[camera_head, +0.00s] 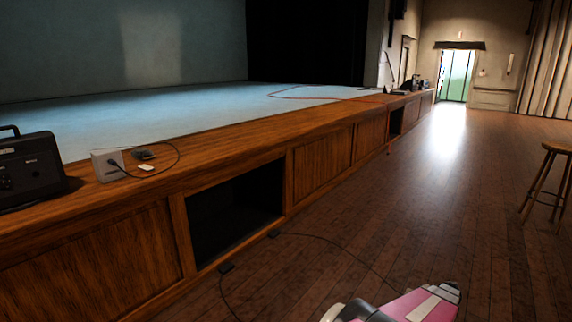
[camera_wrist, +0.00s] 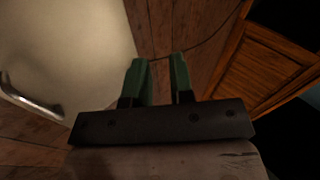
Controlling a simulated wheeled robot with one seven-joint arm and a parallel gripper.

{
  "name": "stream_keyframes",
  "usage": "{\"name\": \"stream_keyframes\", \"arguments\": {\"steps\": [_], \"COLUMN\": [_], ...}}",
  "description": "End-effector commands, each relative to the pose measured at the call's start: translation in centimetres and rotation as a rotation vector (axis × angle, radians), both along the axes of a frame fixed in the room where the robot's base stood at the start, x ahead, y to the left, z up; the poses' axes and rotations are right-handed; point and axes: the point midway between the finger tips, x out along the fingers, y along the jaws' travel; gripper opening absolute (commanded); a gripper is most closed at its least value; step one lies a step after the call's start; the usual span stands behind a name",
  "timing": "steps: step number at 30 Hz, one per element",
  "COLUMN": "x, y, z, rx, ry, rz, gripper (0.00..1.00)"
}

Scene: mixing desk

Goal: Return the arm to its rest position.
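My gripper (camera_wrist: 161,78) shows in the wrist view as two green fingers on a dark bar. The fingers stand apart with a narrow gap, and nothing is held between them. Wooden floor and a thin dark cable lie beyond the fingertips. In the head view a pink, white and grey part, which looks like my arm, comes in at the bottom edge right of centre. My gripper's fingers cannot be made out there.
The wooden stage front (camera_head: 322,164) runs along the left, with a dark open bay (camera_head: 235,212). A black box (camera_head: 28,170) and a white box (camera_head: 108,165) stand on its ledge. A cable (camera_head: 335,245) lies on the floor. A stool (camera_head: 545,180) stands at right. The middle floor is clear.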

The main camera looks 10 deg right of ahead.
Motion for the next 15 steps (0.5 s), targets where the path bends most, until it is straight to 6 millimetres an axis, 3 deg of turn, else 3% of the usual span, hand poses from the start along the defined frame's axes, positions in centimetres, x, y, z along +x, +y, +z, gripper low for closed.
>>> {"name": "stream_keyframes", "arguments": {"steps": [1,9,15], "x": [1.1,5.7,7.7], "y": [2.5,12.8,20.4], "z": [1.2,5.5,8.5], "rx": [-0.007,-0.052,-0.101], "ry": [0.019,0.123,0.196], "rz": [0.035,0.188,0.293], "gripper": [0.22,0.22,0.22]}}
